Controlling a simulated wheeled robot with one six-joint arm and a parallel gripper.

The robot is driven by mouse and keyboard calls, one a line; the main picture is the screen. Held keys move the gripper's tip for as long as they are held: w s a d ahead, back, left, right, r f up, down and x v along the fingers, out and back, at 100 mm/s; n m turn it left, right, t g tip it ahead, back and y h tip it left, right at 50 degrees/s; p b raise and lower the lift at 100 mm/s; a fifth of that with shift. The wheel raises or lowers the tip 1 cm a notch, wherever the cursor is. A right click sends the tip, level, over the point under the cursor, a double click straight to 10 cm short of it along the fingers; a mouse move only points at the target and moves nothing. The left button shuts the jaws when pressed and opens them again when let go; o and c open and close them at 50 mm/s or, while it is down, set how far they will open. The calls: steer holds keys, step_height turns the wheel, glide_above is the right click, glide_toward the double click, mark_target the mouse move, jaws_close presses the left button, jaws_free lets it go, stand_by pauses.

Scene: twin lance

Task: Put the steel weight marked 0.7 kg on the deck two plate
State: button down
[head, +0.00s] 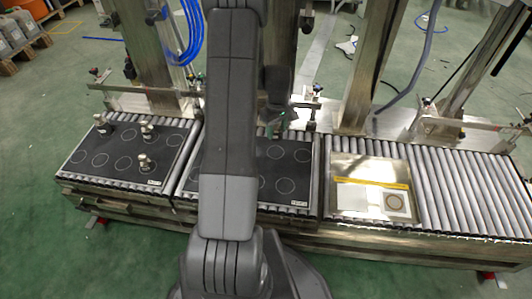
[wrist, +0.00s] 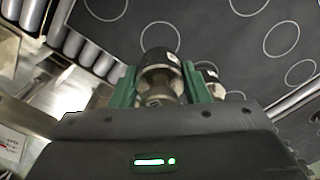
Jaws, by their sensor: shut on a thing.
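My gripper (wrist: 160,78) has its green fingers closed on a steel weight with a black band (wrist: 160,58) in the wrist view. The mark on this weight cannot be read. Behind it lies a black plate with white circles (wrist: 200,30). A second similar weight (wrist: 210,74) shows just right of the right finger, partly hidden. In the head view my gripper (head: 274,122) is over the back of the middle black plate (head: 288,168), largely dark and blurred there. My arm covers the left part of that plate. Its small label is too small to read.
The left black plate (head: 105,170) holds several weights, including a front one (head: 146,161). A steel plate with a yellow stripe and pale panels (head: 350,170) lies on the rollers at right. Bare rollers (head: 465,195) are farther right. Steel posts and rails stand behind the conveyor.

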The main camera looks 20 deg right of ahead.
step_height(320, 180, down, 8)
steer(key=shift+f+b, duration=0.1)
steer(key=shift+b, duration=1.15)
steer(key=c, duration=0.8)
jaws_free()
steer(key=shift+f, duration=0.1)
step_height(320, 180, up, 12)
steer(key=p, duration=0.3)
steer(key=shift+p, duration=0.35)
